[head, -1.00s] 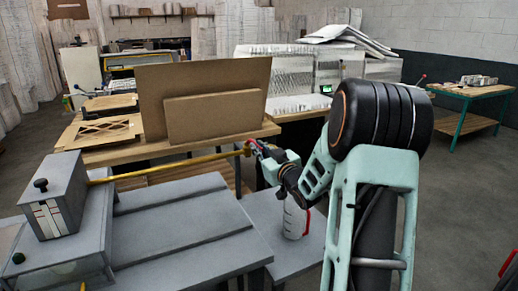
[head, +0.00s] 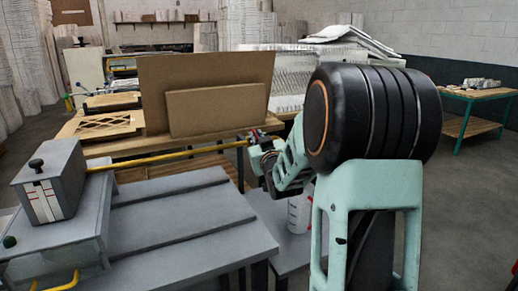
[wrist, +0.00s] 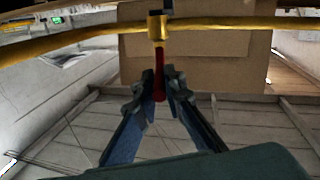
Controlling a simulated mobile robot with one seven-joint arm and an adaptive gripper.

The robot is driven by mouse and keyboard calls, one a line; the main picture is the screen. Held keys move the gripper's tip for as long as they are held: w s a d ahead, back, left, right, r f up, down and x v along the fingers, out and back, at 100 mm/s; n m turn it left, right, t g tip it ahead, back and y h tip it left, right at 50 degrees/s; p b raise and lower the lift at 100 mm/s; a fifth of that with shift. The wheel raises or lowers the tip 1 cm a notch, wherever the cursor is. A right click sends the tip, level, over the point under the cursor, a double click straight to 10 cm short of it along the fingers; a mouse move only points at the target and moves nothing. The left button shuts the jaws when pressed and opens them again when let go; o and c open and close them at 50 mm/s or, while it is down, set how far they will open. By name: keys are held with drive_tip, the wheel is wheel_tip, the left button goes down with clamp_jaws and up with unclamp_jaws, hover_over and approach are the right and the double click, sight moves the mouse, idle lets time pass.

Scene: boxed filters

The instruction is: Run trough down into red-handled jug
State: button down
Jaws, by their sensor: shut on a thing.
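The yellow trough (head: 170,157) is a long thin piece running from the grey box on the left bench to my gripper, its right end higher in the picture. In the wrist view it crosses the top (wrist: 80,38), with a brass-coloured collar and a red stem (wrist: 158,70) hanging from it. My gripper (wrist: 159,92) is shut on the red stem; it also shows in the head view (head: 262,150). The white jug (head: 298,214) stands on a low grey surface below my gripper. My arm hides part of it, and only a little of its red handle shows.
A grey bench (head: 185,228) with a grey box (head: 48,183) fills the left front. Behind the trough, a wooden table holds upright brown boards (head: 205,75). A green-legged table (head: 475,95) stands far right, with open floor before it.

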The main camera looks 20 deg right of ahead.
drive_tip(key=shift+w+a+m+g+h, duration=0.25)
drive_tip(key=shift+a+m+g+h, duration=0.35)
drive_tip(key=shift+h, duration=0.5)
drive_tip(key=shift+w+a+m+g+h, duration=0.3)
drive_tip(key=shift+a+m+h, duration=0.35)
drive_tip(key=shift+m+h, duration=0.35)
drive_tip(key=shift+w+a+m+g+h, duration=0.2)
drive_tip(key=shift+a+m+g+h, duration=0.4)
drive_tip(key=shift+h, duration=0.6)
drive_tip(key=shift+a, duration=0.1)
drive_tip(key=c, duration=2)
unclamp_jaws()
drive_tip(key=shift+c, duration=0.2)
